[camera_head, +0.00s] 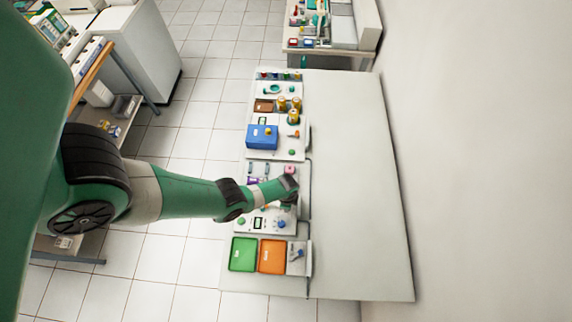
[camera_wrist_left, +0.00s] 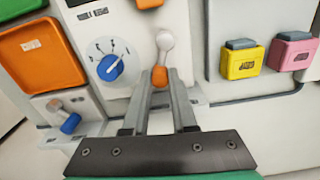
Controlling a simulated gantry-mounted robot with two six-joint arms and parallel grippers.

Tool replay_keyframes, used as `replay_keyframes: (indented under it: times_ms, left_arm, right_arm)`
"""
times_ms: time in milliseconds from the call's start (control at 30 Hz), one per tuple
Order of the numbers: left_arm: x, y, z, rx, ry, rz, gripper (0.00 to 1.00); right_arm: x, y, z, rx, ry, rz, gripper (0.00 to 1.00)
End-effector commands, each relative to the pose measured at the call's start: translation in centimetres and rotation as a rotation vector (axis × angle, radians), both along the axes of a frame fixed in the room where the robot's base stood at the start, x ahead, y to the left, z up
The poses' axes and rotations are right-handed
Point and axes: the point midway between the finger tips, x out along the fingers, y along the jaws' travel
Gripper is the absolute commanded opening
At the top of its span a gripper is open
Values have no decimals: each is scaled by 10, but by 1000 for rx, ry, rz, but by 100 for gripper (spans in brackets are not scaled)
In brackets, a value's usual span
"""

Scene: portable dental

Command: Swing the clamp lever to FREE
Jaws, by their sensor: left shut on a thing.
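My left gripper (camera_wrist_left: 161,78) is shut on the orange end of a lever (camera_wrist_left: 160,77) in the left wrist view. The lever's pale stem runs away from the fingertips to a round white end (camera_wrist_left: 165,40). It stands on a white panel beside a blue dial. In the head view my left gripper (camera_head: 291,188) is over the middle of the row of panels and hides the lever. No FREE marking is readable. My right gripper is in neither view.
A blue dial (camera_wrist_left: 110,68) is left of the lever. A blue-handled lever (camera_wrist_left: 71,123) is at lower left. Yellow (camera_wrist_left: 243,64) and pink (camera_wrist_left: 292,55) blocks stand at right. In the head view, green (camera_head: 243,254) and orange (camera_head: 271,257) trays lie nearer; the table's right side (camera_head: 355,200) is bare.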

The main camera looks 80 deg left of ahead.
Motion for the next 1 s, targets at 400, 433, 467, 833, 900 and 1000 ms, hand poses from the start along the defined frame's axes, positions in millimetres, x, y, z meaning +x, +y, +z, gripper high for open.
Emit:
replay_keyframes:
  times_ms: [400, 433, 467, 833, 900, 1000]
  left_arm:
    - [7, 14, -1, 0, 0, 384, 0]
    - [7, 15, -1, 0, 0, 413, 0]
    - [7, 16, -1, 0, 0, 441, 0]
    - [7, 30, 0, 0, 0, 775, 0]
    - [7, 32, 0, 0, 0, 829, 0]
    - [6, 34, 0, 0, 0, 895, 0]
  right_arm:
    - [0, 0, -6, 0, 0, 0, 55]
    - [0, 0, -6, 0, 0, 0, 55]
    - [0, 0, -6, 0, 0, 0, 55]
    - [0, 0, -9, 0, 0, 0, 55]
    - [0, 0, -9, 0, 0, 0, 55]
    - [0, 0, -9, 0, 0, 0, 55]
